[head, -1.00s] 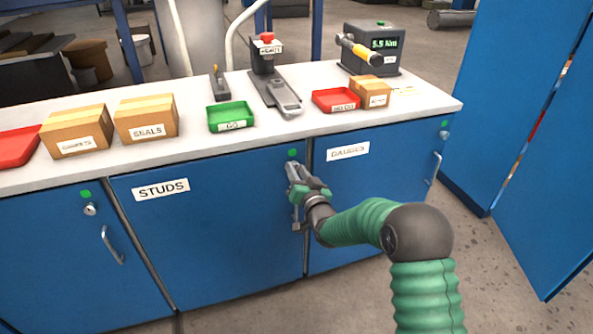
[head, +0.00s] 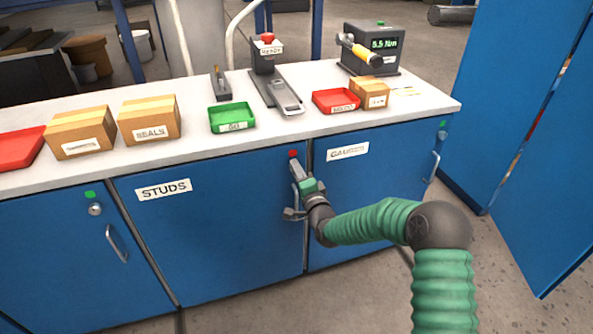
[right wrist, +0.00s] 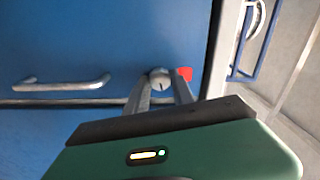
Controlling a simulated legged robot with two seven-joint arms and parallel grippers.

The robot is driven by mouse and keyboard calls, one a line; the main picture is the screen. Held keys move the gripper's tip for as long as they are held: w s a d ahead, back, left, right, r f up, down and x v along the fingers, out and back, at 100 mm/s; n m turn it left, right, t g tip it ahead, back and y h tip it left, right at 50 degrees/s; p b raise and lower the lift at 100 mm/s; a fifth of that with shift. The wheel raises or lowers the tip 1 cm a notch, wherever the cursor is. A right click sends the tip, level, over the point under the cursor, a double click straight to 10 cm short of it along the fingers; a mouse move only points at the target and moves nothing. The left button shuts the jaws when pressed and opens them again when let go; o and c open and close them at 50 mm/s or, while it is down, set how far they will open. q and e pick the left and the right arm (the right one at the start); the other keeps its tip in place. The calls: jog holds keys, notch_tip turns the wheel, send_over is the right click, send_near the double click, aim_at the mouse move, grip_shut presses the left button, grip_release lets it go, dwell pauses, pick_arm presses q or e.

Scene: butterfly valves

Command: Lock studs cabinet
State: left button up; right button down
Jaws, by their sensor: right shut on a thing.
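The blue STUDS cabinet door (head: 215,225) is shut, with its white label (head: 164,189) at upper left. A red indicator (head: 293,154) sits at its upper right corner; it also shows in the right wrist view (right wrist: 185,73). My right gripper (head: 297,170) is at the lock just below the indicator and mostly hides it in the head view. In the right wrist view the round metal lock knob (right wrist: 159,78) is between the fingertips, and the jaws are shut on it. The door's handle (right wrist: 62,82) is beside the fingers. My left gripper is not in view.
The GAUGES door (head: 375,180) at right is shut with a green indicator (head: 442,134). The left cabinet also shows green (head: 90,195). The worktop above carries boxes, a green tray (head: 232,118), a red tray (head: 336,100) and a press (head: 268,60).

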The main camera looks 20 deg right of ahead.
jog(key=shift+d+m, duration=0.35)
jog(key=shift+m, duration=0.85)
jog(key=c, duration=1.5)
grip_release()
jog(key=shift+f, duration=0.1)
jog(key=o, duration=0.4)
jog(key=shift+d, duration=0.1)
jog(key=s+p, duration=0.1)
jog(key=s, duration=0.4)
jog(key=s+p, duration=0.1)
jog(key=s, duration=0.5)
jog(key=s+p, duration=0.1)
jog(key=s, duration=0.5)
jog(key=shift+d+f+p, duration=0.1)
jog(key=shift+d+p, duration=0.15)
jog(key=shift+p, duration=0.15)
jog(key=shift+w, duration=0.1)
